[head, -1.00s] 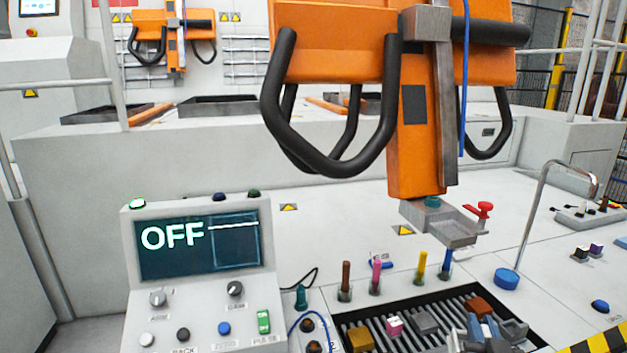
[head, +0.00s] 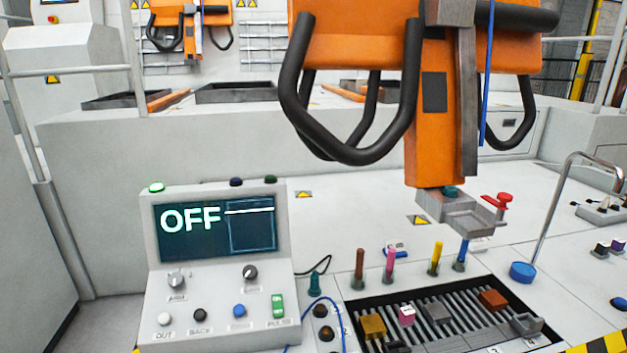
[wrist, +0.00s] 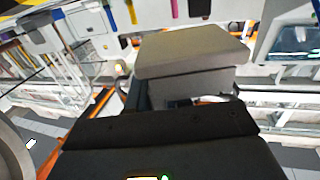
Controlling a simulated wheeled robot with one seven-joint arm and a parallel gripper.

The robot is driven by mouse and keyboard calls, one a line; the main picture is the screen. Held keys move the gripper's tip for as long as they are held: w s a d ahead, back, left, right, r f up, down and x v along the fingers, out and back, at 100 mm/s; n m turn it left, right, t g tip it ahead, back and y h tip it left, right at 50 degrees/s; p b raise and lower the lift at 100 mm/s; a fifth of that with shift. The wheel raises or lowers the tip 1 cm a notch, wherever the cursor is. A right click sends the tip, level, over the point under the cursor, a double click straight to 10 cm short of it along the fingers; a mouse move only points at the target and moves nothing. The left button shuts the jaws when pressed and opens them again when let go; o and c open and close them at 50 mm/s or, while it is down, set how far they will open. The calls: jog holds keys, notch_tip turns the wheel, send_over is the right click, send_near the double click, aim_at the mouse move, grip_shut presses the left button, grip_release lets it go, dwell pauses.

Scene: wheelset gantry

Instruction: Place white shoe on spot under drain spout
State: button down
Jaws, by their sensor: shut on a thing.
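A pale grey-beige block, seemingly the white shoe (wrist: 195,52), fills the middle of the wrist view. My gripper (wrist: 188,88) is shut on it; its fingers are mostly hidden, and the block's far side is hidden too. My gripper does not show in the head view. A grey fixture (head: 458,208) with a red handle (head: 504,201) sits under the orange column. A bent chrome pipe (head: 552,205) stands to its right. I cannot tell which is the drain spout, and no marked spot is clear.
A console (head: 215,260) reading OFF is left. Orange gantry (head: 437,130) with black bars hangs above. White deck is partly clear.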

jog(key=s+a+f+b, duration=0.2)
jog(key=f+b, duration=0.3)
jog(key=f, duration=0.2)
jog(key=s+a+f+y+b, duration=0.1)
jog(key=s+a+f+b, duration=0.1)
jog(key=f+b, duration=0.3)
notch_tip(320, 180, down, 3)
jog(key=shift+s+f+n, duration=0.2)
jog(key=shift+s+n, duration=0.2)
jog(key=shift+s, duration=0.2)
jog(key=shift+s, duration=0.1)
